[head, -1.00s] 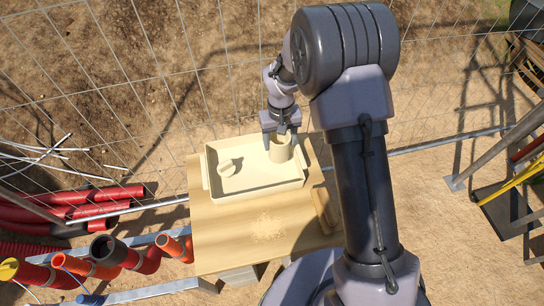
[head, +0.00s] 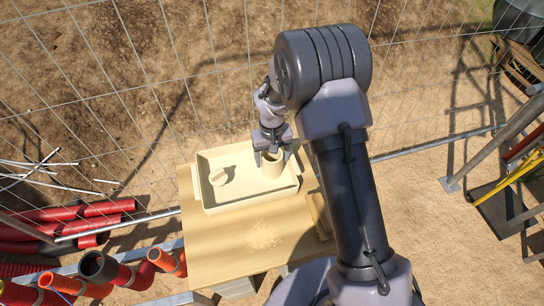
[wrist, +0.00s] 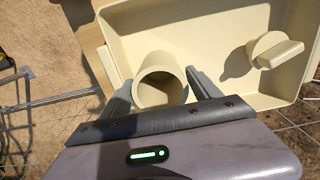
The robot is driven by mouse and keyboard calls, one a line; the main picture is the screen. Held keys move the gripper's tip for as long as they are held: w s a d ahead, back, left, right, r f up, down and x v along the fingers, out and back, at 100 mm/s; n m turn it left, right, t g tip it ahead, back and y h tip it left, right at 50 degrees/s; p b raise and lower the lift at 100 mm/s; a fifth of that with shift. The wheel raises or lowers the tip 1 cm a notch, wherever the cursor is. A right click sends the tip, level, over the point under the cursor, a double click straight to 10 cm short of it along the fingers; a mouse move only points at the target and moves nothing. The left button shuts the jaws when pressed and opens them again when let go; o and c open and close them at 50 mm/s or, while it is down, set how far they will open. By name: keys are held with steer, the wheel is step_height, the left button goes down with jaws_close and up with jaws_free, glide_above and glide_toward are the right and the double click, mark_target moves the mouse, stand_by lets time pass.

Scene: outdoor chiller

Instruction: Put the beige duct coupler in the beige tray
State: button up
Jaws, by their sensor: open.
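The beige duct coupler (head: 272,166) is a short, open-ended tube. It stands in the right part of the beige tray (head: 250,202), and the wrist view shows it inside the tray wall (wrist: 161,78). My gripper (head: 272,157) is at the tray's far right side. In the wrist view my gripper (wrist: 160,92) is open, with one finger on each side of the coupler. I cannot tell whether either finger touches it. The coupler's base is partly hidden.
A beige knobbed piece (head: 221,176) lies in the left part of the tray. The tray stands on a wooden table (head: 220,250) with sawdust (head: 263,237) on its clear front. A wire fence (head: 160,80) rises behind. Red pipes (head: 70,212) lie at the left.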

steer(key=s+d+r+m+t+p, duration=0.1)
steer(key=s+r+p, duration=0.1)
steer(key=r, duration=1)
steer(key=s+d+r+m+p, duration=0.1)
steer(key=r+p, duration=0.1)
steer(key=r, duration=1)
steer(key=s+d+r+m+t, duration=0.1)
steer(key=s+r, duration=0.3)
steer(key=s, duration=0.3)
steer(key=s+d+r+m+t+y, duration=0.1)
steer(key=s+r, duration=0.3)
steer(key=s, duration=0.4)
steer(key=s+d+r+m+t+y, duration=0.1)
steer(key=s+d+r+m+t, duration=0.1)
steer(key=s+r, duration=0.2)
steer(key=s, duration=0.3)
steer(key=shift+s+r+m+t, duration=0.2)
steer(key=shift+m+t, duration=0.1)
steer(key=shift+t, duration=0.1)
